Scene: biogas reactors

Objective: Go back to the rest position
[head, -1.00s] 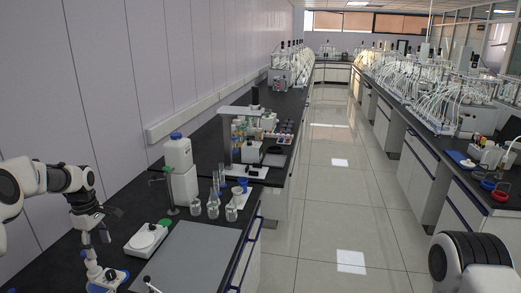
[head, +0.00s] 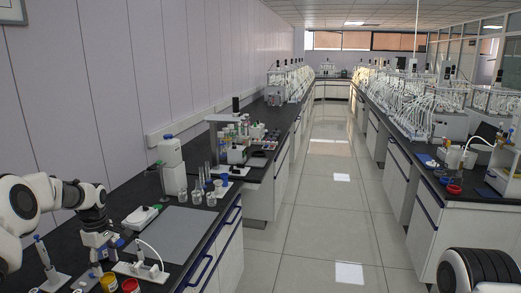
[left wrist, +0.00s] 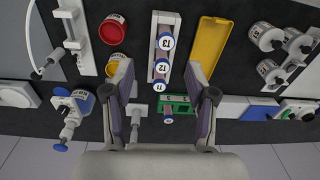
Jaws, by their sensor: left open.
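My left arm comes in from the left in the head view, bent over the near bench. Its gripper (head: 103,243) hangs above the bench top. In the left wrist view the two fingers of the left gripper (left wrist: 159,72) stand well apart, with nothing held between them. Below and beyond them lies a white rack (left wrist: 154,25) with a column of numbered, blue-rimmed tubes (left wrist: 163,67). A bent part of my right arm shows at the lower right of the head view; its gripper is out of view.
The near bench holds a red jar (head: 131,286), a yellow jar (head: 109,282), a grey board (head: 172,232), a white jug (head: 172,165) and glassware (head: 197,190). A yellow tray (left wrist: 208,52) and green holder (left wrist: 178,104) lie near the left gripper. The aisle floor (head: 320,215) is clear.

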